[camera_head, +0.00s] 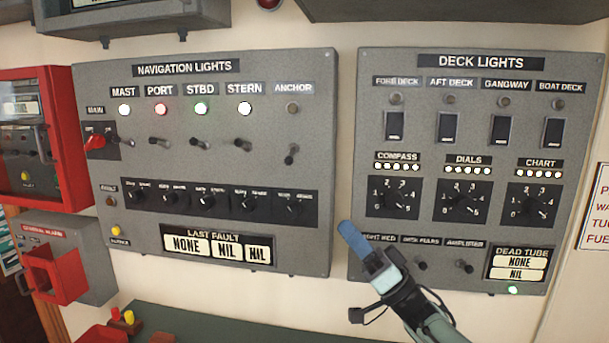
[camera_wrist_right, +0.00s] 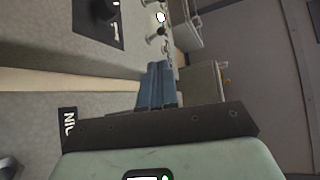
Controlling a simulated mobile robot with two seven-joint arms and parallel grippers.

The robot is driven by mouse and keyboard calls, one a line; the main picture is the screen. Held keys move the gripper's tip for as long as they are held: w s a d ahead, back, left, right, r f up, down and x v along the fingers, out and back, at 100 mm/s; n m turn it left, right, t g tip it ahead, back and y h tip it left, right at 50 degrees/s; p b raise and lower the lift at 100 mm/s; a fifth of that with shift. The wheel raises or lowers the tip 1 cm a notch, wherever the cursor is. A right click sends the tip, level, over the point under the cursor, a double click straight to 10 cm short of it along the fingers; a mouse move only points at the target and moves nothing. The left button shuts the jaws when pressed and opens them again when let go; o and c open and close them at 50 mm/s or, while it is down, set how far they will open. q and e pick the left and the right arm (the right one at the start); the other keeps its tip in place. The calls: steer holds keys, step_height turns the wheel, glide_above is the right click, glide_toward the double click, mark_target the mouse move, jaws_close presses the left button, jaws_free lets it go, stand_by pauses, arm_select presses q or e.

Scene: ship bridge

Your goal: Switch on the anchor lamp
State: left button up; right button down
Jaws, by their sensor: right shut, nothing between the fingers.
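The anchor toggle switch (camera_head: 291,155) is on the grey navigation lights panel (camera_head: 215,270), under the ANCHOR label (camera_head: 294,87). Its lever hangs down, unlike the sideways-looking levers to its left. The anchor lamp (camera_head: 292,108) is dark. The mast, port, stbd and stern lamps (camera_head: 245,108) are lit. My right gripper (camera_head: 346,230) has blue fingers, shut and empty, below and right of the anchor switch, near the gap between the two panels. Its fingers also show in the right wrist view (camera_wrist_right: 155,84), pointing along the panels. My left gripper is not in view.
The deck lights panel (camera_head: 470,150), with rockers, rotary knobs and small toggles, is to the right. My right gripper is near its lower left corner. A red switch (camera_head: 96,141) and red boxes (camera_head: 66,272) are at the left. A green surface (camera_head: 240,325) lies below.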

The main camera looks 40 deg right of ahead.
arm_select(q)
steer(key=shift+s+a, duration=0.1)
arm_select(e)
steer(key=shift+s+a, duration=0.1)
steer(key=p, duration=0.6)
glide_toward(291, 154)
steer(key=shift+w+a+r, duration=1.05)
steer(key=shift+w+r, duration=0.15)
steer(key=shift+w+a+r, duration=0.2)
steer(key=shift+w+r, duration=0.15)
steer(key=shift+w, duration=0.25)
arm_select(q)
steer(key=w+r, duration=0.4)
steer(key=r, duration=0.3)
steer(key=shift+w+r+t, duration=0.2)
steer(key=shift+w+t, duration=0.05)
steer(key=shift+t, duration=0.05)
arm_select(e)
steer(key=shift+s, duration=0.1)
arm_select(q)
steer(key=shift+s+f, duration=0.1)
arm_select(e)
steer(key=shift+a, duration=0.15)
